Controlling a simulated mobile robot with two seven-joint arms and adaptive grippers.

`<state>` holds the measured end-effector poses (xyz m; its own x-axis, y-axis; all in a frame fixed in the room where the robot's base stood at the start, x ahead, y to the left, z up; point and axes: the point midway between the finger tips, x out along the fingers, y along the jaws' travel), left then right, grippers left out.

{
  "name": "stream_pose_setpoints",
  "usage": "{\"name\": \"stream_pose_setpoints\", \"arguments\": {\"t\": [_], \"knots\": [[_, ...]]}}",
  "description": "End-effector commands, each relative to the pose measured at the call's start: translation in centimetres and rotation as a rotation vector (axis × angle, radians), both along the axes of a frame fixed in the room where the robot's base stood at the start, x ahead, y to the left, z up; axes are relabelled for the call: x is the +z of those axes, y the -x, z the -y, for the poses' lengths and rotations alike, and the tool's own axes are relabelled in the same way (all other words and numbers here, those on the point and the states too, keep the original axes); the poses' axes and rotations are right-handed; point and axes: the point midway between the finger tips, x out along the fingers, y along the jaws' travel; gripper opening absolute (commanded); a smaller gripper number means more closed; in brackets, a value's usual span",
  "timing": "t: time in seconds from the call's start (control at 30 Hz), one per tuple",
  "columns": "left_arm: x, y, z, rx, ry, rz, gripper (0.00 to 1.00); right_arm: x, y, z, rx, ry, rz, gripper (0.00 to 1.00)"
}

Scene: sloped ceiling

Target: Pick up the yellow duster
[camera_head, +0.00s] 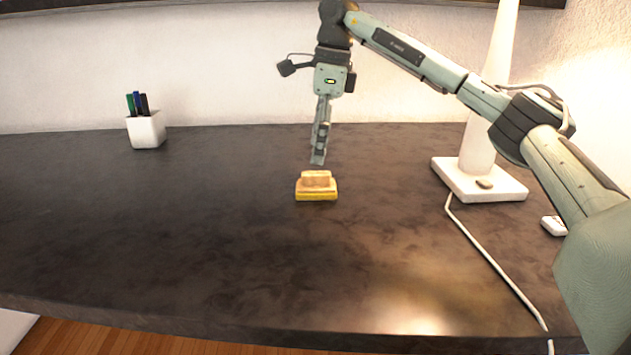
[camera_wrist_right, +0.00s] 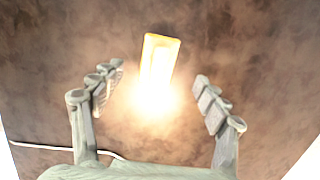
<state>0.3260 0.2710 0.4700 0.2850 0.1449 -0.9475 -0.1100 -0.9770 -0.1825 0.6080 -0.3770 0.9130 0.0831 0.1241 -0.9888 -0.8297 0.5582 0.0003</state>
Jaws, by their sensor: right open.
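The yellow duster (camera_head: 317,194) lies on the dark table, a small block with a yellow lower layer and a tan top. My right gripper (camera_head: 319,160) points down just behind and above it, apart from it. In the right wrist view the duster (camera_wrist_right: 161,58) shows between and beyond the two spread fingers of my right gripper (camera_wrist_right: 160,95), slightly tilted. A bright glare covers its lower part there. The right gripper is open and empty. My left gripper is in neither view.
A white lamp base (camera_head: 480,183) with a cable (camera_head: 495,265) stands right of the duster, under my right arm. A small white object (camera_head: 553,226) lies farther right. A white pen cup (camera_head: 147,131) stands at the back left. The table (camera_head: 190,240) around the duster is clear.

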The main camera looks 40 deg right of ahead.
Motion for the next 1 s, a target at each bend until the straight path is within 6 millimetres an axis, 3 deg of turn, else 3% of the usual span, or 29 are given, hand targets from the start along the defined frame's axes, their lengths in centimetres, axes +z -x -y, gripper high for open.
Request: {"name": "stream_pose_setpoints", "arguments": {"t": [0.43, 0.77, 1.0], "knots": [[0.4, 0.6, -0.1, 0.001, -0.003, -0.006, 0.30, -6.0, -0.1, -0.1, 0.000, 0.001, -0.003, 0.74], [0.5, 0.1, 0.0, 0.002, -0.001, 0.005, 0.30, -7.0, -0.3, -0.2, -0.001, 0.000, 0.000, 0.74], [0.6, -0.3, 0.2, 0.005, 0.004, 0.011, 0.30, -7.0, -0.3, -0.2, -0.001, 0.000, 0.000, 0.48]]}}
